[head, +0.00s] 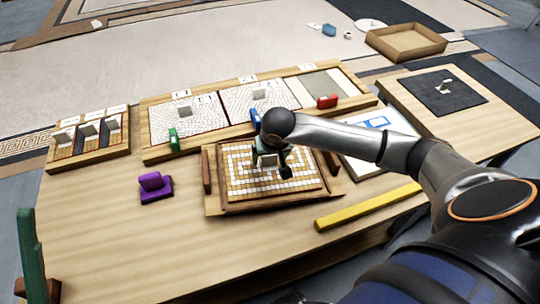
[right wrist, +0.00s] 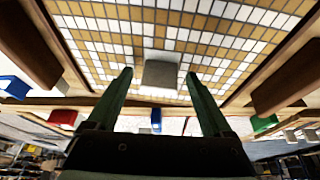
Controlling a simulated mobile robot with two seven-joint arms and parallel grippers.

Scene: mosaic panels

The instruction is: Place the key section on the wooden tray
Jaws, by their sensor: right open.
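The key section (head: 247,188), a tan and white tiled panel with a stepped pattern, lies flat on the wooden tray (head: 213,208), between its two raised dark side bars. It fills much of the right wrist view (right wrist: 205,45). A grey block-like grip stands at its middle (right wrist: 160,73). My right gripper (head: 270,165) is over the panel, open, with one green finger on each side of the grey grip. In the right wrist view the gripper (right wrist: 158,82) shows clear gaps on both sides, with no contact visible.
A long wooden frame (head: 152,154) with white mosaic panels stands behind the tray. A purple stand (head: 155,187) is at left, a yellow bar (head: 368,206) at front right. A small rack (head: 60,163) and a dark mat (head: 444,91) also lie on the table.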

